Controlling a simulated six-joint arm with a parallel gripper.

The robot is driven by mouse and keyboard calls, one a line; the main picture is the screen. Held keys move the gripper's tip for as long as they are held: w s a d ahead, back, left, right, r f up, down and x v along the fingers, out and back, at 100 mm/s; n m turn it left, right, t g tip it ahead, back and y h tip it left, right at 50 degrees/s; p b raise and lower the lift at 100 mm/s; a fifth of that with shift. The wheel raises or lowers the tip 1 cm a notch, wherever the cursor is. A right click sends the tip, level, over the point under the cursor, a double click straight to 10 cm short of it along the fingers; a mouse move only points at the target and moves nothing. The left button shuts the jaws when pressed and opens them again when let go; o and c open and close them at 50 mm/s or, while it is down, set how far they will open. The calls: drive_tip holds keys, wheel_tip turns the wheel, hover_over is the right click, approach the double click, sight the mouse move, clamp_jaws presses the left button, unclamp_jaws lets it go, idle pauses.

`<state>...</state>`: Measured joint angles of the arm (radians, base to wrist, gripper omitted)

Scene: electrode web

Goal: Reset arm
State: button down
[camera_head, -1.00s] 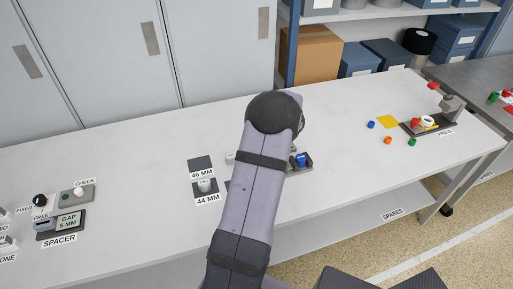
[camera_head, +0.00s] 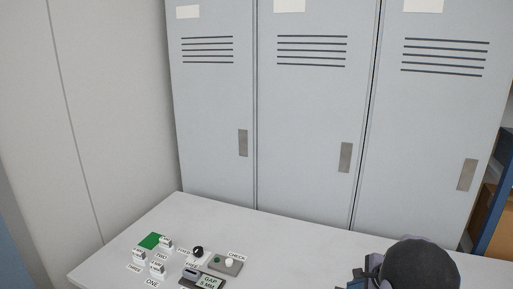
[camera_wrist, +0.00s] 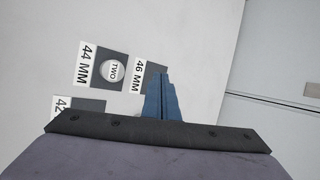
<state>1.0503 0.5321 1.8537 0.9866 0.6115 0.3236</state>
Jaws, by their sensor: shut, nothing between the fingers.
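My gripper (camera_wrist: 161,82) shows in the wrist view with its two blue fingers together and nothing between them. It is above the white table (camera_wrist: 190,40), apart from the pieces there. In the head view my arm shows only as a dark rounded joint at the lower right, and the fingertips cannot be made out. In the wrist view a white round piece marked TWO (camera_wrist: 113,71) sits on the dark 44 MM pad (camera_wrist: 113,56). The dark 46 MM pad (camera_wrist: 153,72) is partly hidden behind the fingers.
In the head view a control box with a CHECK label (camera_head: 227,264), a GAP display (camera_head: 209,282), a black knob (camera_head: 197,251), a green pad (camera_head: 150,241) and several small white labelled pieces stand at the table's left end. Grey lockers (camera_head: 300,120) rise behind.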

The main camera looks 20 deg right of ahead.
drive_tip(key=a+r+n+g+y, duration=0.1)
drive_tip(key=a+n+g+y, duration=0.25)
drive_tip(key=a+n, duration=1.4)
drive_tip(key=s+a+n+g+h, duration=0.1)
drive_tip(key=s+a+n+g, duration=0.1)
drive_tip(key=s+a, duration=0.4)
drive_tip(key=s+a+n+g+h, duration=0.1)
drive_tip(key=s+a+n, duration=0.4)
drive_tip(key=a, duration=0.8)
drive_tip(key=shift+s+a+f+g+h, duration=0.2)
drive_tip(key=shift+s+a+g+h, duration=0.2)
drive_tip(key=shift+s, duration=0.75)
